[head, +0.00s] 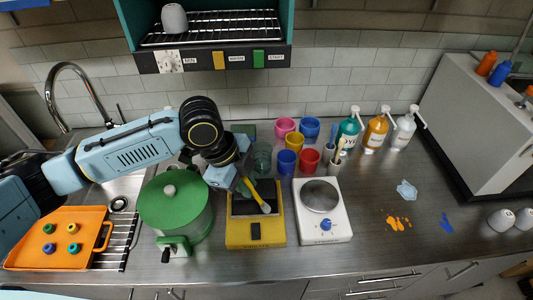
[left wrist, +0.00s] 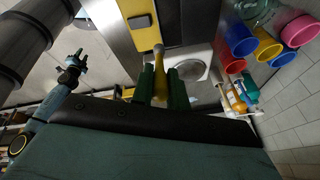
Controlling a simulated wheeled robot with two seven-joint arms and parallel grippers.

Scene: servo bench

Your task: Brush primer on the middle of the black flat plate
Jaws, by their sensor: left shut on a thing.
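My left gripper (head: 241,184) is shut on a brush with a yellow handle (head: 254,192). The brush slants down to the right, its pale tip over the black flat plate (head: 240,208) on the yellow unit. I cannot tell whether the tip touches the plate. In the left wrist view the brush (left wrist: 158,80) stands between the two dark green fingers (left wrist: 161,88) and points away from the camera. A small dark gripper on a pale blue arm, seemingly my right gripper (left wrist: 74,66), shows at the left there; its jaws are too small to read.
A green lidded pot (head: 175,205) stands left of the yellow unit (head: 256,236), and a white unit with a round plate (head: 321,196) stands right of it. Several coloured cups (head: 309,161) and pump bottles (head: 375,130) are behind. An orange tray (head: 55,238) is far left. Orange (head: 398,222) and blue spots mark the right counter.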

